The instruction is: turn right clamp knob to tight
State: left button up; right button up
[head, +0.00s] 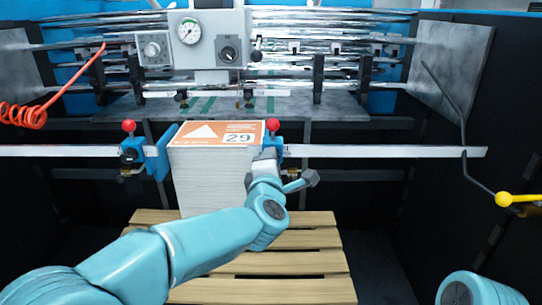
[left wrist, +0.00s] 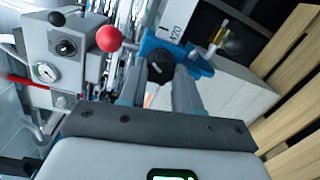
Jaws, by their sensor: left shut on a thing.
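The right clamp (head: 275,142) is blue, with a red ball on top (head: 272,125), and sits on the white rail beside the paper stack. In the left wrist view its black knob (left wrist: 160,67) lies between the fingers of my left gripper (left wrist: 160,82), which is shut on it. The clamp's red ball (left wrist: 109,38) and blue body (left wrist: 150,46) are close by. In the head view my left gripper (head: 268,165) covers the knob. My right gripper is out of view; only part of my right arm shows at the bottom right.
The paper stack (head: 208,180), labelled 29, stands on a wooden pallet (head: 310,262). The left clamp (head: 156,155) is on the same rail (head: 400,151). Behind are a grey gauge panel (head: 208,50) and metal rollers. A yellow ball-ended lever (head: 503,199) is at far right.

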pick_arm(q)
jog(key=shift+d+r+m+y+p, duration=0.1)
jog(key=shift+m+y+p, duration=0.2)
jog(key=shift+m+p, duration=1.9)
jog(key=shift+m+y+p, duration=0.3)
jog(key=shift+m+p, duration=1.1)
jog(key=shift+m, duration=1.5)
jog(key=o, duration=1.1)
jog(key=shift+c, duration=0.2)
jog(key=shift+s, duration=0.1)
jog(key=s+r+b, duration=0.1)
jog(key=s+b, duration=0.2)
jog(key=s, duration=1.3)
jog(key=shift+r+b, duration=0.15)
jog(key=shift+b, duration=0.15)
